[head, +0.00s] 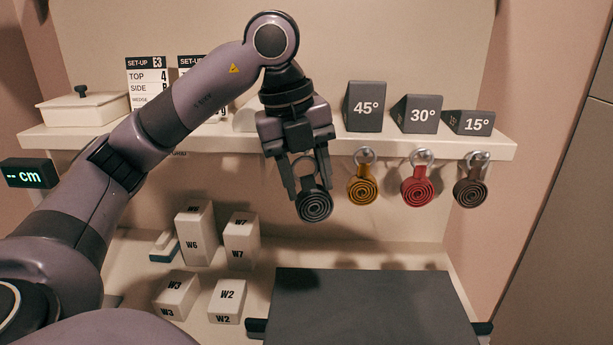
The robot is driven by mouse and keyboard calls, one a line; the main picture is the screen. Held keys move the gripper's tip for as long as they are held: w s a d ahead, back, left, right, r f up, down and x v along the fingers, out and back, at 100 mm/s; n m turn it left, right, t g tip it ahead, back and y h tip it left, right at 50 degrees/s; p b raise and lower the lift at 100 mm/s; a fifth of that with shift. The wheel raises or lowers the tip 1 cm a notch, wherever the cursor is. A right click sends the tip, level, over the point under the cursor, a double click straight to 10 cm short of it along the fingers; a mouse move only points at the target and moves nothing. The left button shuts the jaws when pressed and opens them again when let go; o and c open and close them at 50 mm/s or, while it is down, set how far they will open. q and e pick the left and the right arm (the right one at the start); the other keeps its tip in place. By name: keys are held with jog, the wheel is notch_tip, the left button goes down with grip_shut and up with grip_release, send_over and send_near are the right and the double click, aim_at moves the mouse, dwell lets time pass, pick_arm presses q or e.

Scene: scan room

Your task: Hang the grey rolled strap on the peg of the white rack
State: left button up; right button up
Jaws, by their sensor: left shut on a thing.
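The grey rolled strap (314,205) is a dark spiral coil with a loop at its top. My left gripper (309,192) points down and is shut on it near the loop, just in front of the white rack's shelf edge. The white rack (420,150) is a long shelf with pegs along its front edge. Any peg behind my left gripper is hidden, and I cannot tell whether the loop touches one. My right gripper is not in view.
A yellow strap (362,190), a red strap (416,191) and a brown strap (470,192) hang to the right. Grey wedges (365,107) stand on the shelf. White blocks (196,235) and a dark padded surface (370,305) are below. A lidded white box (82,107) is at left.

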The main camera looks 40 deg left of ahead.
pick_arm(q)
jog(key=w+a+f+p, duration=0.1)
jog(key=w+a, duration=0.5)
jog(key=w, duration=0.1)
jog(key=shift+f, duration=0.35)
dwell(0.7)
dwell(0.6)
jog(key=o, duration=1.1)
jog(key=shift+o, duration=0.2)
